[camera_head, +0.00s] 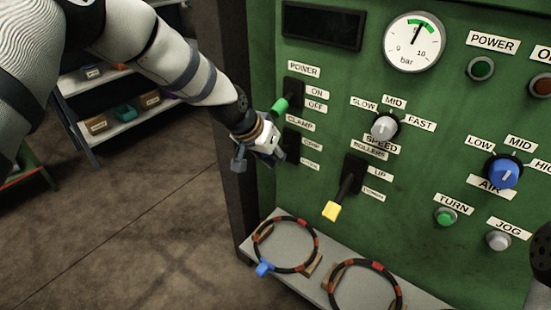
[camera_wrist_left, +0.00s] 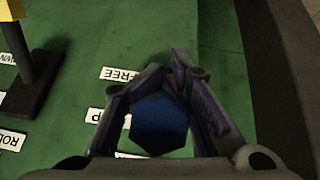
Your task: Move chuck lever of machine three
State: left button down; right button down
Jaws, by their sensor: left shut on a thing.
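The lever under the CLAMP label has a dark slotted plate (camera_head: 291,146) on the green panel. Its blue knob (camera_wrist_left: 160,124) sits between the fingers of my left gripper (camera_wrist_left: 168,72) in the left wrist view. My left gripper (camera_head: 262,146) is shut on this knob, and mostly hides the lever in the head view. The FREE label (camera_wrist_left: 121,75) shows beside the fingers; the label nearer the wrist is partly covered.
The green power lever (camera_head: 279,106) is just above my left gripper. A shelf (camera_head: 115,124) stands behind left.

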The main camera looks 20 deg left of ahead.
pick_arm(q)
jog(key=shift+w+r+g, duration=0.1)
jog(key=shift+r+g, duration=0.2)
jog(key=shift+r, duration=0.25)
jog(key=c, duration=1.9)
grip_release()
jog(key=o, duration=0.3)
jog(key=shift+a+r, duration=0.1)
jog(key=shift+r, duration=0.05)
jog(key=shift+o, duration=0.2)
jog(key=shift+s, duration=0.3)
jog(key=shift+w+f, duration=0.1)
jog(key=shift+f, duration=0.15)
jog(key=v, duration=1.2)
